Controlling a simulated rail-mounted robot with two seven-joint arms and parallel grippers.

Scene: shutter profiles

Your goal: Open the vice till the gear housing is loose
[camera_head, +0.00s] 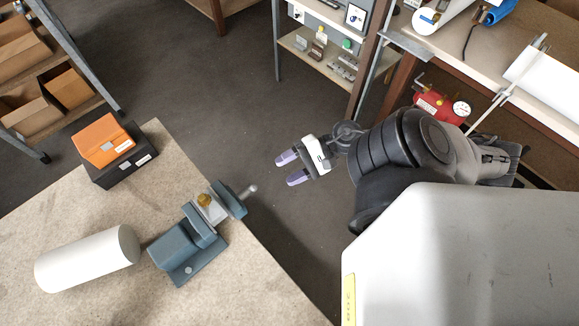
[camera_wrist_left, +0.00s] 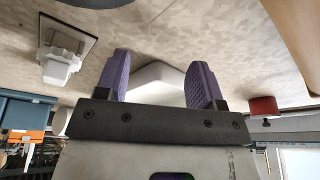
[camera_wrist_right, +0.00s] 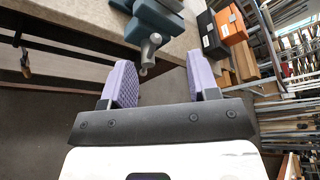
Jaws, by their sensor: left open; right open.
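The blue-grey vice (camera_head: 176,252) stands on the bench, with its handle (camera_head: 250,190) towards the bench edge. The gear housing (camera_head: 212,209), pale with a brass-coloured top, sits between the jaws; I cannot tell how tightly. My right gripper (camera_head: 287,169) is open and empty, beyond the bench edge and apart from the handle. In the right wrist view the vice handle (camera_wrist_right: 152,44) shows ahead, between the purple fingers, and the housing is not clearly seen. My left gripper (camera_wrist_left: 160,62) is open in the left wrist view, with a white rounded shape behind its fingers; it is outside the head view.
An orange box (camera_head: 103,141) on a dark box (camera_head: 124,162) stands at the bench's far corner. A white cylinder (camera_head: 88,259) lies left of the vice. Shelving with small parts (camera_head: 325,50) and a red tank with a gauge (camera_head: 438,106) are at the back right. Floor beside the bench is clear.

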